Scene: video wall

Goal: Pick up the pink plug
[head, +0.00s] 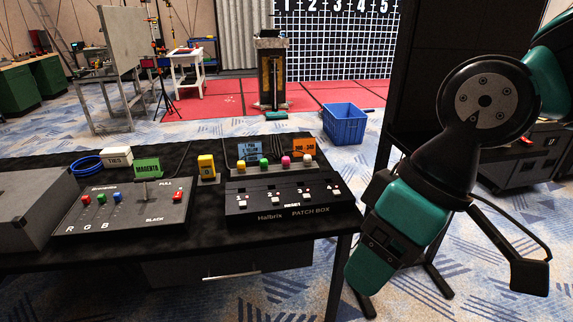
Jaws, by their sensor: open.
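A yellow plug (241,165) is at the row's left end.
A control panel (122,210) with colored buttons and a lever stands left of the patch box. Blue and orange cards (303,146) stand behind the plugs. A grey box (30,220) is at far left. A blue crate (344,122) is on the floor beyond.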

